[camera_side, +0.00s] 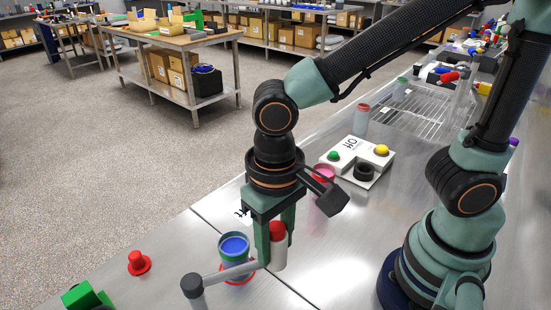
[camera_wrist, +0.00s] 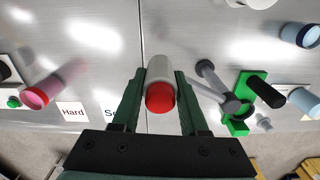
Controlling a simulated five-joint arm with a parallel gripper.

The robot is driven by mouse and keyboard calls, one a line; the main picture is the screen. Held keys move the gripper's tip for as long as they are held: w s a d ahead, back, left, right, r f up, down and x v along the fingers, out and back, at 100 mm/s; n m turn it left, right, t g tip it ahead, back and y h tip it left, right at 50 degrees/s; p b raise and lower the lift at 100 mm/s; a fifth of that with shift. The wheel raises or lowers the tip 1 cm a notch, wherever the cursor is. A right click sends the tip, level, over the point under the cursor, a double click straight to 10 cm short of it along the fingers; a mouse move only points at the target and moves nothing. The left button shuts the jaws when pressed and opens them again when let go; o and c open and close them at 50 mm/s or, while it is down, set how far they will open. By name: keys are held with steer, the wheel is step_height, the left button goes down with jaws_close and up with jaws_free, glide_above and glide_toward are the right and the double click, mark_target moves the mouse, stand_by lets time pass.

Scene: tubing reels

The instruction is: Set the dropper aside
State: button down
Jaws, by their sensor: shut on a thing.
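My gripper (camera_side: 276,252) is shut on a white cylinder with a red rounded top (camera_side: 277,236). In the wrist view, the cylinder (camera_wrist: 159,84) sits between my two green fingers (camera_wrist: 155,90), its red end toward the camera. I cannot tell for sure that it is the dropper, or whether its lower end touches the metal table. A grey rod-shaped tool with a dark end (camera_side: 192,285) is just left of and in front of it; it also shows right of my fingers in the wrist view (camera_wrist: 208,74).
A blue-topped cup (camera_side: 233,246) with a red ring stands close left. A red knob-like piece (camera_side: 138,262) and a green block (camera_side: 82,297) are farther left. A white plate with knobs (camera_side: 345,146) and a pink cup (camera_side: 323,175) stand behind. A "Hard" card (camera_wrist: 73,115) lies on the table.

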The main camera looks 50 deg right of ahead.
steer(key=shift+s+a+r+m, duration=0.1)
steer(key=shift+s+a+m, duration=0.1)
steer(key=shift+s+m, duration=0.1)
steer(key=shift+s+a, duration=0.5)
steer(key=shift+s, duration=0.2)
steer(key=shift+c, duration=2.2)
jaws_free()
step_height(320, 180, up, 12)
